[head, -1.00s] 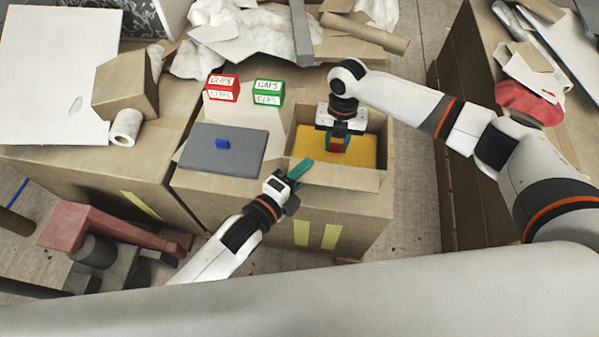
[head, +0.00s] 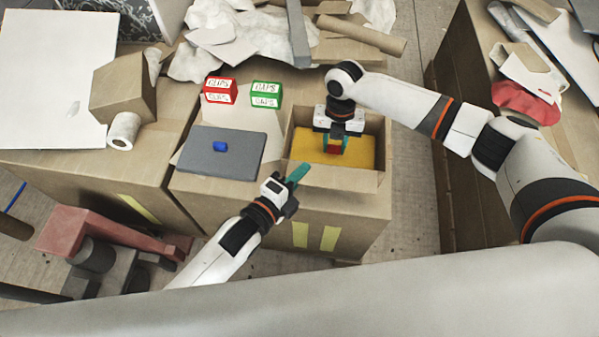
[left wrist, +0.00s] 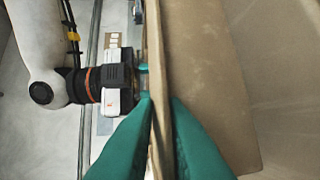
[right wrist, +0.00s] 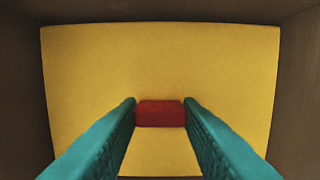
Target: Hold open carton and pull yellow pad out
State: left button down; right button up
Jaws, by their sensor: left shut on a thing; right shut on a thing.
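The open carton (head: 345,178) stands at the right end of the cardboard worktop. The yellow pad (head: 362,152) lies inside it, and it fills most of the right wrist view (right wrist: 85,90). A red block (right wrist: 160,113) is on the pad. My right gripper (head: 334,148) reaches down into the carton, its teal fingers shut on the red block's two sides. My left gripper (head: 300,172) is at the carton's front left. In the left wrist view its teal fingers (left wrist: 162,100) are shut on a cardboard flap (left wrist: 155,60), one finger on each side.
A grey foam slab (head: 200,160) with a blue block (head: 221,146) lies left of the carton. A red box (head: 220,91) and a green box (head: 266,95) stand behind it. A paper roll (head: 124,130) and cardboard pieces are further left.

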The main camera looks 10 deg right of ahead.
aim_at(334, 146)
pick_arm(q)
jog(key=shift+f, duration=0.2)
pick_arm(e)
jog(key=shift+r, duration=0.1)
pick_arm(q)
jog(key=shift+s+a, duration=0.1)
pick_arm(e)
notch_tip(334, 146, up, 13)
jog(key=shift+r, duration=0.2)
dwell(2.2)
dwell(0.5)
pick_arm(q)
jog(key=c, duration=1.6)
grip_release()
jog(key=shift+o, duration=0.6)
jog(key=shift+r, duration=0.1)
jog(key=s+a, duration=0.2)
jog(key=s, duration=0.6)
jog(key=shift+s+a, duration=0.15)
jog(key=shift+s, duration=0.1)
